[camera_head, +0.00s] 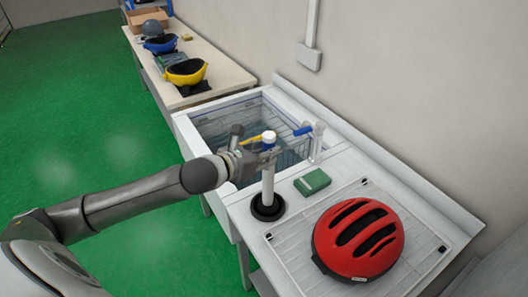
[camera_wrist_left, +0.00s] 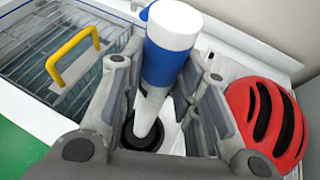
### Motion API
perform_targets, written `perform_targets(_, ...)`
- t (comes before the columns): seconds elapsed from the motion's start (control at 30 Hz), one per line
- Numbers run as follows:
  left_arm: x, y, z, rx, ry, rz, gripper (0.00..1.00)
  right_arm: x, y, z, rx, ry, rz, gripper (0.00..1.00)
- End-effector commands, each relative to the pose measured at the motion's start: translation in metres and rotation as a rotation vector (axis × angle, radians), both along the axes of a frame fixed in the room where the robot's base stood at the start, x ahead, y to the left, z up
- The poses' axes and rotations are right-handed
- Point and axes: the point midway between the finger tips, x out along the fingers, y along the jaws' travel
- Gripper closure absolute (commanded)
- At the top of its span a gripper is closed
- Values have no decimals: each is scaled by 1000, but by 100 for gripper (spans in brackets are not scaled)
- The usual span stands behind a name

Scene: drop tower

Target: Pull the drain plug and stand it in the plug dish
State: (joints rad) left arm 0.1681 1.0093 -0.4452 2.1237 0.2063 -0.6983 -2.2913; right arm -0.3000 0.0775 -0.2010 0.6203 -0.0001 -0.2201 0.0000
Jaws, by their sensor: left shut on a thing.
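The drain plug (camera_head: 267,185) is a tall white tube with a blue band and a white cap. It stands about upright, and its lower end is within the outline of the black round plug dish (camera_head: 280,209). I cannot tell whether it rests on the dish floor. My left gripper (camera_head: 267,158) is shut on the plug's upper part, just below the blue band. In the left wrist view the plug (camera_wrist_left: 171,40) rises between the fingers, with the dark dish (camera_wrist_left: 130,141) below. The drain itself is not visible. My right gripper is not in view.
The sink basin (camera_head: 190,123) holds water and a wire basket with yellow and blue (camera_head: 303,130) handles. A clear upright cylinder (camera_head: 317,145) stands at its right edge. A green sponge (camera_head: 312,181) and a red helmet (camera_head: 358,238) are right of the dish. More helmets sit on the back table.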

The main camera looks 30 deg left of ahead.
Motion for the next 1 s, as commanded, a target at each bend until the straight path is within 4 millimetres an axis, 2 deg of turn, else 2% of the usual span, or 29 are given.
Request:
perform_targets(0.27,0,0,-5,1,-3,-1,100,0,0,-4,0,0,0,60)
perform_targets(0.3,0,0,-4,1,-4,-1,66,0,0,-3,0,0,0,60)
perform_targets(0.37,0,0,-4,1,-3,-1,61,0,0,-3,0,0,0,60)
perform_targets(0.67,-1,0,-6,1,3,0,61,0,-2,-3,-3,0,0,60)
perform_targets(1.0,-24,5,5,3,2,-1,61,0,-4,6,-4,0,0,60)
